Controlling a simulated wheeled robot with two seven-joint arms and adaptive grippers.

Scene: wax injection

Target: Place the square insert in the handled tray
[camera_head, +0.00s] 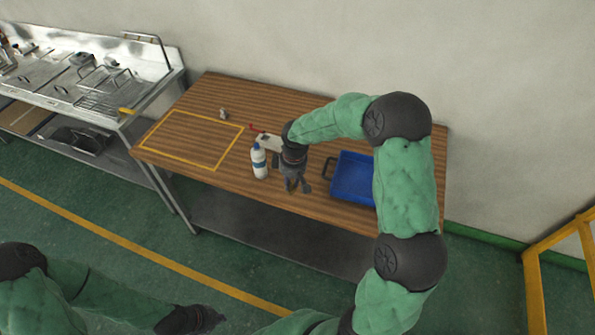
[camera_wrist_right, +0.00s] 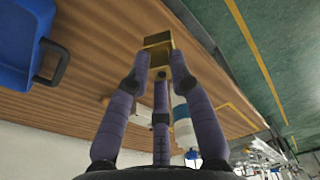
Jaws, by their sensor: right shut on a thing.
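The square insert (camera_wrist_right: 157,42) is a small brass-coloured piece at the fingertips of my right gripper (camera_wrist_right: 158,75), which is shut on it. In the head view my right gripper (camera_head: 297,186) points down over the front middle of the table, and the insert is too small to make out there. The handled tray (camera_head: 352,182) is blue with a dark handle and lies to the right of this gripper; my right arm covers part of it. The tray also shows in the right wrist view (camera_wrist_right: 22,45). My left gripper (camera_head: 203,320) is low and away from the table; its fingers are unclear.
A white and blue bottle (camera_head: 259,163) stands just left of my right gripper. A pale item with a red part (camera_head: 266,141) and a small metal piece (camera_head: 223,114) lie behind. A yellow-outlined area (camera_head: 193,141) on the wooden table is clear. A steel counter (camera_head: 120,100) stands left.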

